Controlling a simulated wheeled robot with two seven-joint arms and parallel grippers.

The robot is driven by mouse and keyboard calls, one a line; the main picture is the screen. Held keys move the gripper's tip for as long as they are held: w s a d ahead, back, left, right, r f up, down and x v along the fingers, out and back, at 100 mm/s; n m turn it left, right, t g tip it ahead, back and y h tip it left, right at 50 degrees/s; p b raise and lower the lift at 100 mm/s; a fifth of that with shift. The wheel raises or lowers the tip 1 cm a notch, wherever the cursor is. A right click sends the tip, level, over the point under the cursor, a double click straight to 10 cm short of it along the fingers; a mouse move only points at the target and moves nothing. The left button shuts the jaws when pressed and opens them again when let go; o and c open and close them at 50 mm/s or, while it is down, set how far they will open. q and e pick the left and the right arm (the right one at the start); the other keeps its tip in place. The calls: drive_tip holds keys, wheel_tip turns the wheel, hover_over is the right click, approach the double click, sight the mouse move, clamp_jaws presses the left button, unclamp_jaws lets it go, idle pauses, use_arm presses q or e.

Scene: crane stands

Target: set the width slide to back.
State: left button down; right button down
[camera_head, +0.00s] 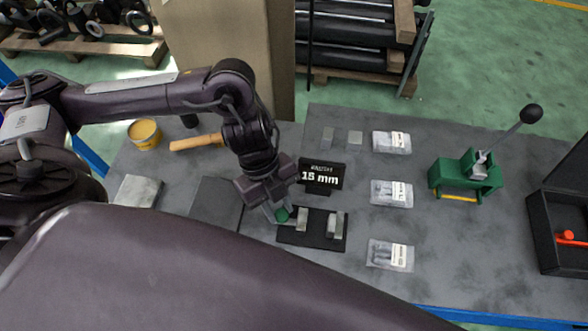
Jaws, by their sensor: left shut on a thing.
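The width slide's fixture is a black base plate (312,240) on the grey table, with two upright light metal blocks, a left block (302,219) and a right block (333,226), and a gap between them. A small green knob (283,214) sits at the left end of the fixture. My left gripper (276,212) comes down from above, and its fingers are shut on the green knob. The fingers partly hide the knob. A black sign (321,175) reading "15 mm" stands just behind the fixture. My right gripper is out of the picture.
Several clear bags, one of them here (391,193), lie in a column right of the fixture. A green lever press (467,175) stands further right, beside an open black case (560,235). A mallet (196,142) and yellow tin (145,134) are at back left.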

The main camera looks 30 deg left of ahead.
use_arm(q)
drive_tip(key=shift+w+a, duration=0.1)
drive_tip(key=shift+a, duration=0.05)
drive_tip(key=c, duration=1.5)
unclamp_jaws()
drive_tip(key=shift+o, duration=0.6)
drive_tip(key=shift+a, duration=0.15)
drive_tip(key=shift+s, duration=0.2)
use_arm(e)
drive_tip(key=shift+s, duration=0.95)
use_arm(q)
drive_tip(key=shift+r, duration=0.1)
